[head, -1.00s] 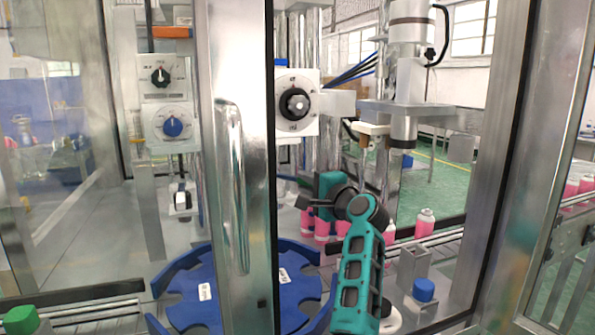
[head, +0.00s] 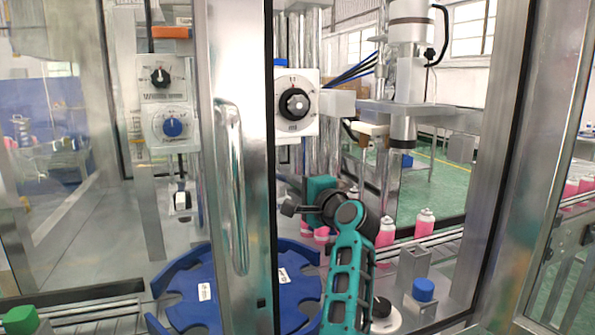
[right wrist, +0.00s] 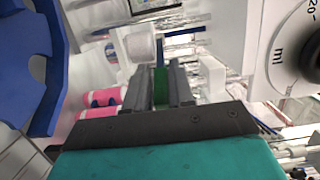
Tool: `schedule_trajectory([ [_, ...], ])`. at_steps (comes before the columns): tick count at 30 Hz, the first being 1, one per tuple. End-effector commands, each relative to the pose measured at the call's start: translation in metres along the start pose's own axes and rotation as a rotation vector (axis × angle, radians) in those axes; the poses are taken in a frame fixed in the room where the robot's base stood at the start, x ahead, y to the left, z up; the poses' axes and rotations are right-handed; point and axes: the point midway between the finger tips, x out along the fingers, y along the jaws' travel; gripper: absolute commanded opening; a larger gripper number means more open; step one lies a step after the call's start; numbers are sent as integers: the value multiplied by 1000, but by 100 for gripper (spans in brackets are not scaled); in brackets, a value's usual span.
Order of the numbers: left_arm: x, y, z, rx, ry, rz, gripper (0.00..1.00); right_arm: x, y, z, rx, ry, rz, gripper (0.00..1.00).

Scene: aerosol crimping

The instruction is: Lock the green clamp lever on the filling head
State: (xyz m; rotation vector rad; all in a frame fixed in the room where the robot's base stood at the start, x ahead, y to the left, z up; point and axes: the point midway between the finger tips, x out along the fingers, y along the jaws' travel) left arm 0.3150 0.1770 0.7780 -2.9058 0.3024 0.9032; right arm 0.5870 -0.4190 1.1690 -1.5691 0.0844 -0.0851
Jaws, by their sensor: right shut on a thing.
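The green clamp lever (right wrist: 161,88) shows in the right wrist view as a short green piece between the two grey fingers of my right gripper (right wrist: 162,76). The fingers are shut on it. In the head view the teal hand of my right gripper (head: 320,187) is below the white block with a black dial (head: 297,103), behind my right arm's own joint. The lever and fingertips are hidden there, so I cannot tell the lever's angle on the filling head. My left gripper is not in view.
A blue star wheel (head: 235,287) lies below left of my right arm. Pink cans (head: 424,223) stand behind and right of my arm. A steel door post with a handle (head: 238,170) rises left of it. A blue button (head: 424,289) is at lower right.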

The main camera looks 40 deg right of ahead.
Motion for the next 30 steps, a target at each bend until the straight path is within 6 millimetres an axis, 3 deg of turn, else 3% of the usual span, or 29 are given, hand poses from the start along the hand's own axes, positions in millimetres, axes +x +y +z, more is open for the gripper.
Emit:
schedule_trajectory([
  [6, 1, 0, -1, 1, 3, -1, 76, -2, 3, 17, 2, -6, 6, 6],
  [20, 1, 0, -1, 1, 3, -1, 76, -2, 2, 22, 2, -5, 5, 6],
  [30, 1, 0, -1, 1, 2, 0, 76, 0, 2, 44, 3, -7, 6, 6],
])
